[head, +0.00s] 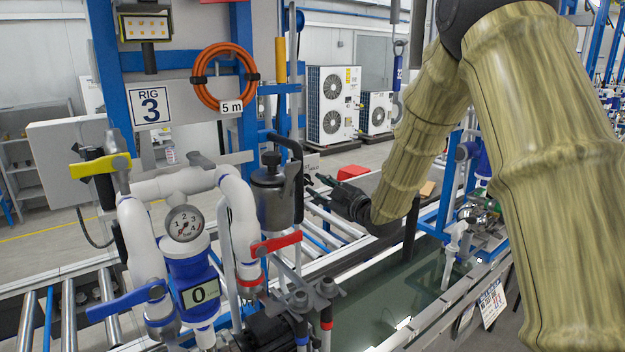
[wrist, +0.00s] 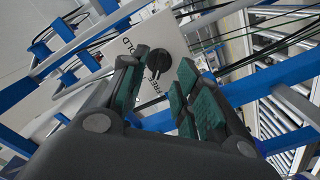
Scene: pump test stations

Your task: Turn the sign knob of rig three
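The sign plate (wrist: 185,38) is white and carries the words HOLD and FREE. Its round black sign knob (wrist: 159,59) shows between my fingers in the wrist view. My gripper (wrist: 164,66) is open, with green-padded fingers on either side of the knob in the picture. I cannot tell whether they touch it. In the head view my gripper (head: 320,188) points left toward a part of the sign (head: 312,161), mostly hidden behind a grey canister. The rig three label (head: 151,105) hangs on the blue frame.
A grey canister (head: 272,195) and a red-handled valve (head: 276,244) stand left of my gripper. White pipes with a gauge (head: 184,223) are further left. A water tank (head: 375,290) lies below my arm. Blue bars (wrist: 275,82) surround the sign.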

